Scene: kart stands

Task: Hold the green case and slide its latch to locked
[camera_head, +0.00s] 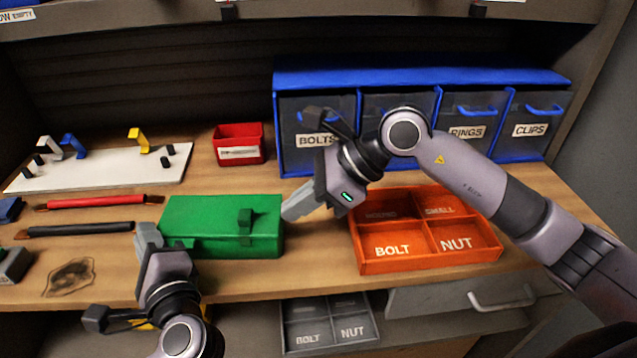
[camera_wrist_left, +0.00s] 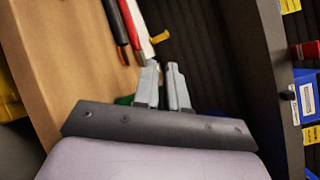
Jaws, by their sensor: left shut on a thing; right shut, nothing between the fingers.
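The green case (camera_head: 205,212) stands closed on the wooden bench. Its dark green latch (camera_head: 245,219) sits toward the right of the front, at the lid edge. My left gripper (camera_head: 149,236) is shut on the case at its left end. In the left wrist view the fingers (camera_wrist_left: 163,88) show with only a sliver of green (camera_wrist_left: 125,100) behind the gripper body; the gripped part is hidden. My right gripper (camera_head: 290,214) is shut and empty, just right of the case's right end. Whether it touches the case cannot be told.
An orange divided tray (camera_head: 365,265) stands right of my right gripper. Blue-framed drawers (camera_head: 420,78) and a red bin (camera_head: 238,132) stand behind. Red (camera_head: 100,201) and black (camera_head: 85,229) tools lie left, near a white board (camera_head: 100,179). A grey tray (camera_head: 290,350) sits below the bench edge.

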